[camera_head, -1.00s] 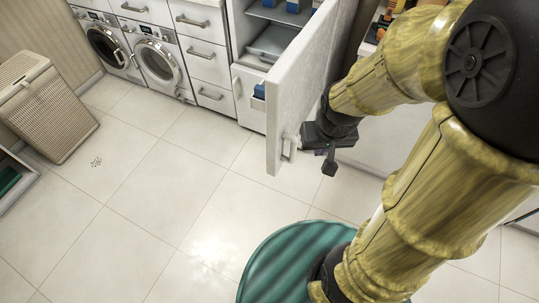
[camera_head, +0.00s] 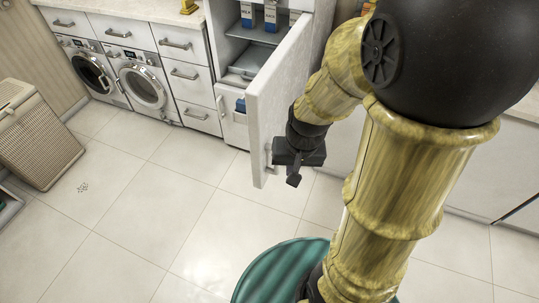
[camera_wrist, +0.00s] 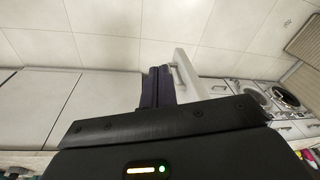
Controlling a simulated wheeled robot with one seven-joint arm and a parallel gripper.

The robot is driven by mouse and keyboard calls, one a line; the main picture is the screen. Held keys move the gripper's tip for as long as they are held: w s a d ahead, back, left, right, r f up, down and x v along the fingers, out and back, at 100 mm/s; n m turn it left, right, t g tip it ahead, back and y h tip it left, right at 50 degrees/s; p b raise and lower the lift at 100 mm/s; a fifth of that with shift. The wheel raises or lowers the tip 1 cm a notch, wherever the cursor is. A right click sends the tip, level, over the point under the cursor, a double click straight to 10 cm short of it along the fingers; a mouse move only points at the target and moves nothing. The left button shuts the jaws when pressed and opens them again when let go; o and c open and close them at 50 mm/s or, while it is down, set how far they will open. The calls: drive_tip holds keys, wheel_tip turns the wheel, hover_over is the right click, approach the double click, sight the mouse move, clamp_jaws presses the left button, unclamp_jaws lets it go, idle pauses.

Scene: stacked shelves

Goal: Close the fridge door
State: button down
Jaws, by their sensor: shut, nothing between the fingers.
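The fridge door (camera_head: 283,88) stands open in the head view, swung out from the fridge (camera_head: 262,42). Its handle (camera_head: 269,152) is near the lower free edge. My gripper (camera_head: 294,181) is beside the door's outer face, close to the handle; I cannot tell whether it touches the door. In the wrist view my gripper (camera_wrist: 158,72) is shut and empty, with the edge of the door (camera_wrist: 186,75) just to its right. The fridge interior shows shelves with blue-and-white cartons (camera_head: 270,16).
Left of the fridge are drawers (camera_head: 190,75) and two front-loading washers (camera_head: 142,86). A woven hamper (camera_head: 38,135) stands at the far left. The tiled floor (camera_head: 150,215) in front of the door is clear.

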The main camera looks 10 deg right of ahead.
drive_tip(key=w+d+f+m+t+y+b, duration=0.1)
drive_tip(key=w+d+f+m+y+b, duration=0.1)
drive_tip(key=w+f+m, duration=0.4)
drive_tip(key=w+d+f+m+t+y+b, duration=0.2)
drive_tip(key=w+d+f+m+y, duration=0.2)
drive_tip(key=m, duration=1.2)
drive_tip(key=w+d+f, duration=0.2)
drive_tip(key=w, duration=0.1)
drive_tip(key=shift+w+d+f+y, duration=0.15)
drive_tip(key=shift+w+f+y, duration=0.15)
drive_tip(key=shift+w+f, duration=0.1)
approach(262, 157)
wheel_tip(262, 157, down, 3)
drive_tip(key=a, duration=0.1)
drive_tip(key=w+a, duration=0.1)
drive_tip(key=a+p, duration=0.1)
drive_tip(key=shift+w+a+f, duration=0.2)
drive_tip(key=shift+w+f, duration=0.1)
drive_tip(key=shift+f, duration=0.05)
drive_tip(key=shift+w, duration=0.1)
